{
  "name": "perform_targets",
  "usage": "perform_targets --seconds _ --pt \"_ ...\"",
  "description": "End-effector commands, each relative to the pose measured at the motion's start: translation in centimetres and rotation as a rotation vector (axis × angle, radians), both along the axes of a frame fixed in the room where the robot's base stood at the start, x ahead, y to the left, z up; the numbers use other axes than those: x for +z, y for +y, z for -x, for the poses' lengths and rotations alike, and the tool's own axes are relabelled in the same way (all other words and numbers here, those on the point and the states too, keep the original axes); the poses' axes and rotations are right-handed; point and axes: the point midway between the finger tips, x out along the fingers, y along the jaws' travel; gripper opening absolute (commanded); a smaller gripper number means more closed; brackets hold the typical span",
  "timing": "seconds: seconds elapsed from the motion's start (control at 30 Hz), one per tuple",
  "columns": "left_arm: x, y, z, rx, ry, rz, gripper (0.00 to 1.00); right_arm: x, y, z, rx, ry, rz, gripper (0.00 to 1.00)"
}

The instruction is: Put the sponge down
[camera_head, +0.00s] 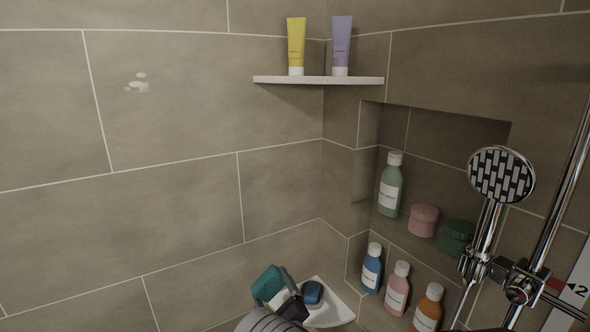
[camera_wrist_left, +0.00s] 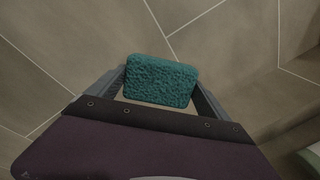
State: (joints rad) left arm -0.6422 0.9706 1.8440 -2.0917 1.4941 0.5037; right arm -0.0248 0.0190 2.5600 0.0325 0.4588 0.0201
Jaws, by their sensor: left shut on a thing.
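The teal sponge (camera_head: 268,283) is at the bottom of the head view, in front of the tiled wall. My left gripper (camera_head: 282,282) is shut on it. In the left wrist view the sponge (camera_wrist_left: 160,80) sits between the two fingers of the gripper (camera_wrist_left: 160,88). The gripper and arm hide part of this shelf. I cannot tell whether the sponge touches anything beneath it. My right gripper is not in view.
An upper corner shelf (camera_head: 370,81) holds a yellow tube (camera_head: 296,45) and a purple tube (camera_head: 341,43). The wall niche at right holds a green bottle (camera_head: 390,187) and jars. Several bottles stand below it. A shower head (camera_head: 502,174) and rail are at right. White foam (camera_head: 138,86) marks the left wall.

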Motion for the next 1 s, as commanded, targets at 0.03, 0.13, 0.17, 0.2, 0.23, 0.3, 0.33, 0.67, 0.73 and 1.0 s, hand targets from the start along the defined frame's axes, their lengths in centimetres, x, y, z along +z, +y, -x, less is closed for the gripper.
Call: perform_targets --seconds 0.03,0.13,0.17,0.2,0.23,0.3,0.33,0.67,0.73,1.0 --pt "-4.1 -0.3 1.5 0.02 0.009 -0.01 0.58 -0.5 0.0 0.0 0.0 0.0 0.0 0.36" --pt "-10.3 0.3 4.9 0.095 0.005 -0.008 0.58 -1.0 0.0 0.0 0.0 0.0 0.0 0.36" --pt "-11.9 0.8 6.0 0.123 0.004 -0.009 0.58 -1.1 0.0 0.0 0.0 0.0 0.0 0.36" --pt "-13.9 1.4 7.5 0.163 0.002 -0.007 0.58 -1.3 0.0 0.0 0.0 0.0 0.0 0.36" --pt "-15.2 2.0 8.6 0.193 0.001 -0.007 0.58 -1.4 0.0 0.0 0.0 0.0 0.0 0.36" --pt "-17.7 3.5 11.1 0.264 -0.001 -0.005 0.58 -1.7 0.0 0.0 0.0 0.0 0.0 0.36" --pt "-18.6 4.3 12.1 0.296 -0.002 -0.004 0.58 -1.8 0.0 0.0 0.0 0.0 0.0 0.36" --pt "-19.4 11.9 19.6 0.527 -0.003 0.0 0.58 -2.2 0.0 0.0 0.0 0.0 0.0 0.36" --pt "-18.3 12.4 19.9 0.535 -0.004 0.003 0.58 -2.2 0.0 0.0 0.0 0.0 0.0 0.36" --pt "-15.1 12.4 19.8 0.499 -0.003 0.002 0.58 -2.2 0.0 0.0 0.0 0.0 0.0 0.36"
